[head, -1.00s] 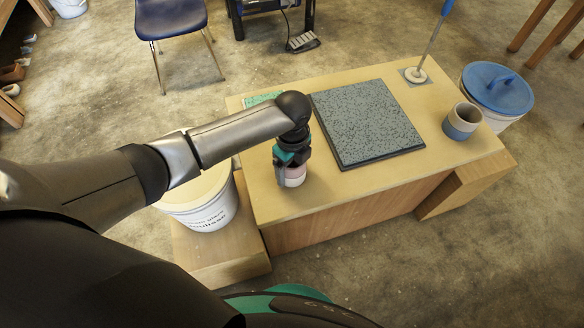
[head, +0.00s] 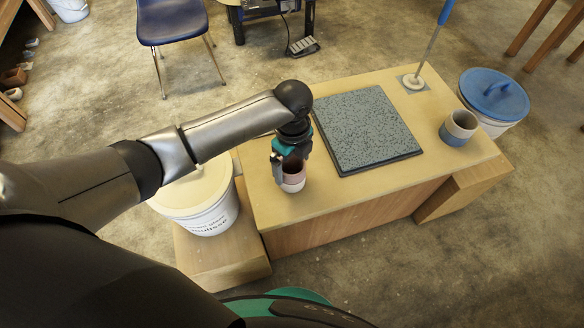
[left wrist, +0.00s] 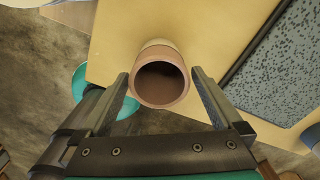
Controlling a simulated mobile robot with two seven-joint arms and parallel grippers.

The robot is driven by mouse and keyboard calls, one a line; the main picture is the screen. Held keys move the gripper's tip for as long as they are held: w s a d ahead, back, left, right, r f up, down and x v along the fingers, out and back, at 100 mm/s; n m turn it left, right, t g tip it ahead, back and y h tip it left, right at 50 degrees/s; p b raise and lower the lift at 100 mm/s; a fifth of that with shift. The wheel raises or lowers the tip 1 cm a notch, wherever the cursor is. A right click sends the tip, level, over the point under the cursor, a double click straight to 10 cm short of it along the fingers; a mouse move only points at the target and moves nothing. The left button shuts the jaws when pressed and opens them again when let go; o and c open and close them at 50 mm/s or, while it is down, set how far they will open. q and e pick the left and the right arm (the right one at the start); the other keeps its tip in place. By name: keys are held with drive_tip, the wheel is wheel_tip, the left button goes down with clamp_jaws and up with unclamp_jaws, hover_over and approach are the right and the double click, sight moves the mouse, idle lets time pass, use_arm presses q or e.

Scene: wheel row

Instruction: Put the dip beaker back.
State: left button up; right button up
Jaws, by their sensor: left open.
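A small cup, pinkish-brown above and pale below (head: 293,183), stands upright on the near left part of the wooden table. In the left wrist view its round, dark mouth (left wrist: 160,84) faces the camera. My left gripper (head: 290,163) is just above and around it, open. Its two fingers (left wrist: 160,75) lie on either side of the cup, with a gap showing at each side. A second cup, grey with a blue lower part (head: 459,128), stands at the table's right side. I cannot tell which cup is the dip beaker. My right gripper is out of view.
A speckled grey slab (head: 365,130) lies mid-table on the wooden top (head: 330,195). A blue-handled rod on a pale disc (head: 413,81) stands at the back right. A white bucket (head: 205,205) is left, a blue-lidded one (head: 495,95) right. The table's front right is clear.

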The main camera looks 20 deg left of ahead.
use_arm(q)
wheel_tip(320, 180, up, 7)
drive_tip(key=p, duration=0.2)
drive_tip(key=shift+r, duration=0.15)
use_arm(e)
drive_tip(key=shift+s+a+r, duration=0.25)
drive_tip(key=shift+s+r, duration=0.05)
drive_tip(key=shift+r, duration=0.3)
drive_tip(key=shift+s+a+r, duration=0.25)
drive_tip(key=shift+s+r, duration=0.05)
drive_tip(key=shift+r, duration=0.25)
